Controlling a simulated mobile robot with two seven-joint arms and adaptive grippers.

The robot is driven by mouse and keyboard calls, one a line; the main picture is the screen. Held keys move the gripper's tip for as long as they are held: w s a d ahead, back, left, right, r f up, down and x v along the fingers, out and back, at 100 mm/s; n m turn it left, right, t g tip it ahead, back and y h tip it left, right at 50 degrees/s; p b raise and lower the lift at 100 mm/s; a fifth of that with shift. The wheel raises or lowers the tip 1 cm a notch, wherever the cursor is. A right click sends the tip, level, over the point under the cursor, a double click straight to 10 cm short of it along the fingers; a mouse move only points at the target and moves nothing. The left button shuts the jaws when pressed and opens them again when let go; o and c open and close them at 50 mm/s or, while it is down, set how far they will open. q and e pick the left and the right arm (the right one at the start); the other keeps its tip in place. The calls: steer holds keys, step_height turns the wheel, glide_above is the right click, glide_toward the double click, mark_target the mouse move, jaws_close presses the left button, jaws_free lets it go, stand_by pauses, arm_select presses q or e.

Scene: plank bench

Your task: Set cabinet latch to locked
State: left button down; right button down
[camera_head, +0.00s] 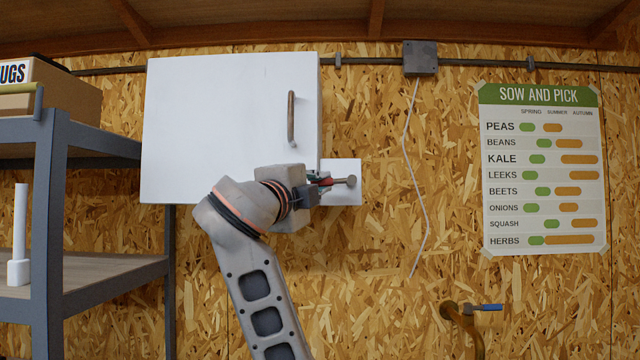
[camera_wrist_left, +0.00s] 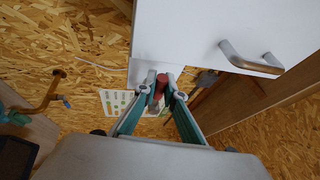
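A white cabinet (camera_head: 230,120) hangs on the wall with its door shut and a bronze bar handle (camera_head: 291,116) near its right edge. The latch's inner part is hidden by the gripper. My right gripper is not in view.
A grey metal shelf (camera_head: 50,200) with a cardboard box (camera_head: 60,92) stands at the left. A wall tap (camera_head: 470,310) with a blue lever is at lower right. A poster (camera_head: 542,165) and a hanging cord (camera_head: 408,150) are on the wall. Space right of the latch is clear.

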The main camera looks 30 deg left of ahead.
arm_select(q)
steer(key=shift+r+m, duration=0.25)
steer(key=shift+m, duration=0.35)
steer(key=c, duration=2.1)
jaws_free()
steer(key=shift+s, duration=0.15)
steer(key=v, duration=1.1)
steer(key=shift+s+r, duration=0.15)
steer(key=shift+s, duration=0.3)
